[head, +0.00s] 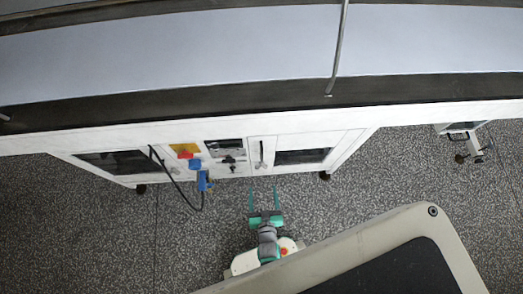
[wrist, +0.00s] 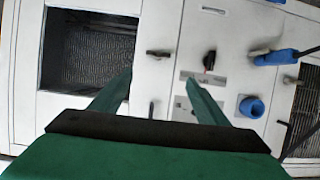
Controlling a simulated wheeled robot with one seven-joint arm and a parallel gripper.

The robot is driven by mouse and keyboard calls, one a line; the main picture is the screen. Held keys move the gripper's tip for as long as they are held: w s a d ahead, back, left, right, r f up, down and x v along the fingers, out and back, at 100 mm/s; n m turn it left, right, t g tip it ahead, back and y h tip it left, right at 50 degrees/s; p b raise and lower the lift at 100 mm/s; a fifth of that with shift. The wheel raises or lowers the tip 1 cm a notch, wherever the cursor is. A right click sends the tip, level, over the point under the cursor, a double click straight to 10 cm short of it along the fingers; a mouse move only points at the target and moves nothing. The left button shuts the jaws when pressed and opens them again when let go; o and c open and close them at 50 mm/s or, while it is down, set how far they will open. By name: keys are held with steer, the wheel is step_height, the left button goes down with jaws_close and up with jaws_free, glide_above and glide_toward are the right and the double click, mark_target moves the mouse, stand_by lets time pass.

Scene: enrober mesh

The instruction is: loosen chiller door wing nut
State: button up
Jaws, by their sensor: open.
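The white front of the machine (head: 350,138) carries doors with dark windows. In the wrist view a small dark wing-like piece (wrist: 158,53) sits at the edge of a door with a mesh window (wrist: 88,55). A smaller dark piece (wrist: 151,110) is on the same edge. I cannot tell for sure which is the wing nut. A black knob (wrist: 209,60) is on the panel beside the door. My gripper (head: 263,192) is open and empty, fingers pointing at the machine front, apart from it. In the wrist view the pieces lie beyond and between its fingertips (wrist: 160,78).
A blue plug (wrist: 272,57) with a cable and a round blue fitting (wrist: 252,106) are on the panel. In the head view a black cable (head: 176,180) hangs near a blue part (head: 203,181). A yellow plate (head: 184,149) is there too. The speckled floor (head: 330,205) before the doors is clear.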

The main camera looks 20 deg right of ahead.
mark_target(261, 167)
steer(key=x, duration=0.8)
steer(key=f+x, duration=0.1)
steer(key=x, duration=0.2)
steer(key=shift+w+d+f, duration=0.1)
steer(key=shift+d+f, duration=0.05)
steer(key=shift+d, duration=0.15)
steer(key=shift+c, duration=0.4)
steer(key=c, duration=1)
